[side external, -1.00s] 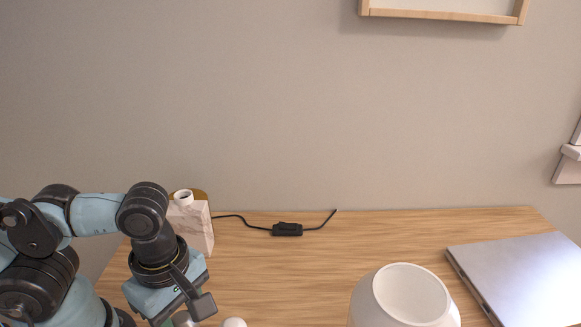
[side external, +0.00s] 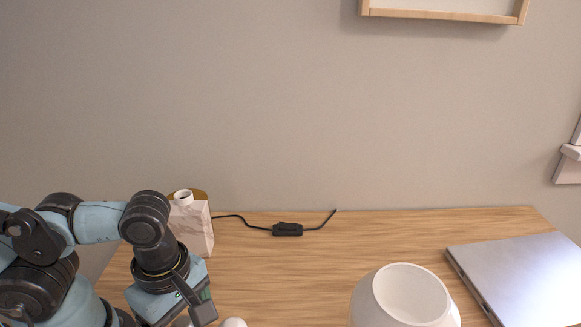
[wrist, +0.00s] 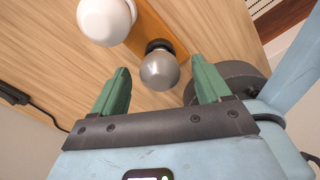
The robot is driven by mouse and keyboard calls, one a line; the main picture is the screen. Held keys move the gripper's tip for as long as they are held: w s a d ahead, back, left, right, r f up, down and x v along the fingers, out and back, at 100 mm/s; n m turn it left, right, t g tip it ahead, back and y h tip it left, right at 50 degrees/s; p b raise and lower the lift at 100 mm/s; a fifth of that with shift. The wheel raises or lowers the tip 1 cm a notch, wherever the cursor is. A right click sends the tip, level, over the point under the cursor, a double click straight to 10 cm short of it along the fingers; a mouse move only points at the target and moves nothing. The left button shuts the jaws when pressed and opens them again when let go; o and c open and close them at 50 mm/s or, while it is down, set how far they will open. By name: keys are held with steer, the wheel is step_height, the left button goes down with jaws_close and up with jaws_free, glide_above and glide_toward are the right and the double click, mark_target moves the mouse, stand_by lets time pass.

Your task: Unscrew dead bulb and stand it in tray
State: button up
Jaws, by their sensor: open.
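A grey bulb (wrist: 159,70) with a black collar stands at a narrow orange-brown wooden tray (wrist: 160,28) in the wrist view. My gripper (wrist: 160,68) is open. Its two green fingers are on either side of the grey bulb, with visible gaps. A white bulb (wrist: 106,20) is beside it at the upper left; its top also shows at the bottom edge of the side view (side external: 233,322). The lamp's marble base (side external: 198,230) stands at the back left, with a white socket (side external: 183,197) that holds no bulb. My fingertips are hidden in the side view.
A black inline switch (side external: 287,229) and cord lie on the desk behind. A white round vessel (side external: 406,298) stands at the front right, and a closed silver laptop (side external: 525,275) lies at the far right. The desk's middle is clear.

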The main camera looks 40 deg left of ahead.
mark_target(185, 319)
steer(key=shift+r, duration=0.1)
step_height(185, 319, up, 12)
stand_by(0.7)
steer(key=w+a+f+m+t, duration=0.2)
steer(key=w+a+m+t, duration=0.1)
steer(key=w+m, duration=0.5)
steer(key=w+a+f+m+t, duration=0.2)
steer(key=w+a+m+t, duration=0.2)
steer(key=m, duration=0.8)
steer(key=w+a, duration=0.2)
steer(key=w, duration=0.2)
steer(key=shift+f+m, duration=0.2)
steer(key=shift+m, duration=0.1)
steer(key=shift+a, duration=0.1)
